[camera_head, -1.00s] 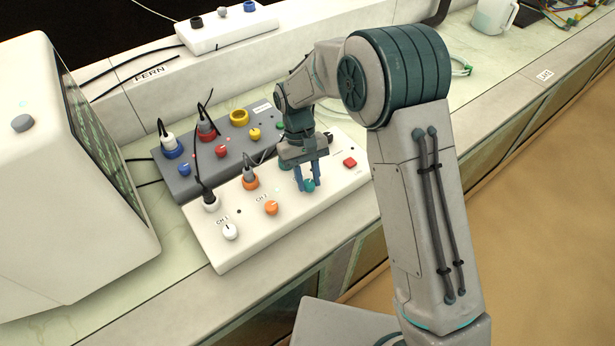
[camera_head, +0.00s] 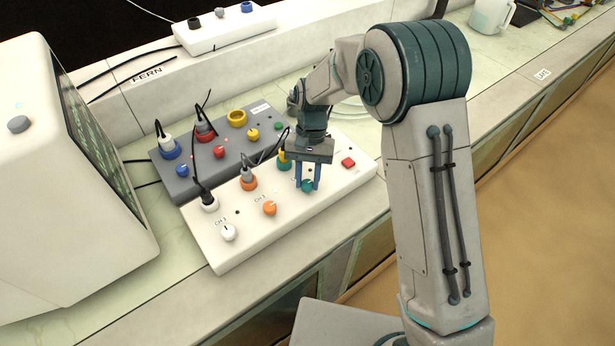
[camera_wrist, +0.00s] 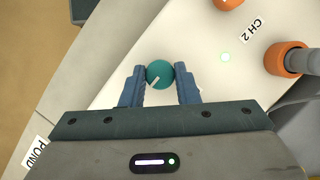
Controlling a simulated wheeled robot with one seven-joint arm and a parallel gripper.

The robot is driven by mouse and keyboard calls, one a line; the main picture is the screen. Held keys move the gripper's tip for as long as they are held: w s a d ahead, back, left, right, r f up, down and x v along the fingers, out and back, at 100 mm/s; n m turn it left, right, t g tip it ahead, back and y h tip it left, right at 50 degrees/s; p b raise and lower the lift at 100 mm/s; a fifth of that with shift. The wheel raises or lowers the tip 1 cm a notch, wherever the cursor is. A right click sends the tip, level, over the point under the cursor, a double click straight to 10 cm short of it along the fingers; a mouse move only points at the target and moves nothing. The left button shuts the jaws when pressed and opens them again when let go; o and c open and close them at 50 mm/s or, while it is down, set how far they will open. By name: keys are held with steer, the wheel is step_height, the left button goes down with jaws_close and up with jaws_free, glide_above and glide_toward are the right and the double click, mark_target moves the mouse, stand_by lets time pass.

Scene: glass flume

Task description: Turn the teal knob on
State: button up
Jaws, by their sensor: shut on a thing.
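The teal knob (camera_head: 307,186) sits on the white panel box (camera_head: 236,248), to the right of the orange knob. My gripper (camera_head: 305,180) reaches down over it. In the wrist view the teal knob (camera_wrist: 159,75) is round with a pale pointer line, which slants toward the lower left of that picture. My gripper's two blue fingers (camera_wrist: 160,80) stand on either side of the knob and are shut on it. The knob's underside is hidden.
An orange knob (camera_head: 269,208) and a white knob (camera_head: 229,232) share the panel. Plugs with cables stand in its sockets. A red button (camera_head: 348,162) lies to the right. A grey box (camera_head: 185,184) with coloured knobs stands behind. A white-cased monitor (camera_head: 60,220) is at left.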

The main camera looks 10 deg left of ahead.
steer(key=shift+w+r, duration=0.1)
steer(key=o, duration=1)
steer(key=v, duration=1.3)
steer(key=shift+r, duration=0.35)
